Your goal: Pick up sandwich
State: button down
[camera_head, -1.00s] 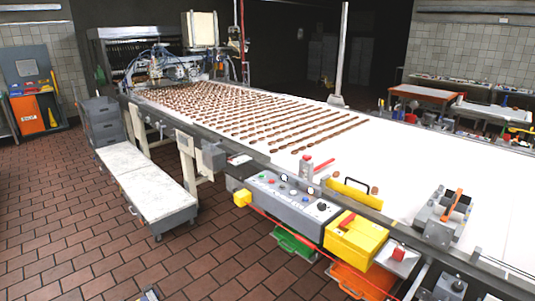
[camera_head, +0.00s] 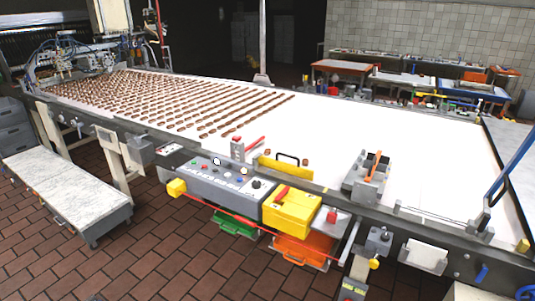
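Many small brown cream sandwiches (camera_head: 190,101) lie in rows on the white conveyor belt (camera_head: 410,140), from the machine at the far left to about the middle of the belt. A few loose brown pieces, probably sandwiches, lie apart from the rows near the front edge, beside a yellow guard (camera_head: 285,170) with a dark handle. They are too small to make out in detail. My gripper is not in view, so its state and its distance from the sandwiches do not show.
A control panel (camera_head: 215,178) and yellow box (camera_head: 291,209) stick out from the conveyor's front side. A grey device with an orange bar (camera_head: 368,178) stands at the belt's front edge. A white-topped cart (camera_head: 68,190) stands at left. Tiled floor (camera_head: 165,245) in front is open.

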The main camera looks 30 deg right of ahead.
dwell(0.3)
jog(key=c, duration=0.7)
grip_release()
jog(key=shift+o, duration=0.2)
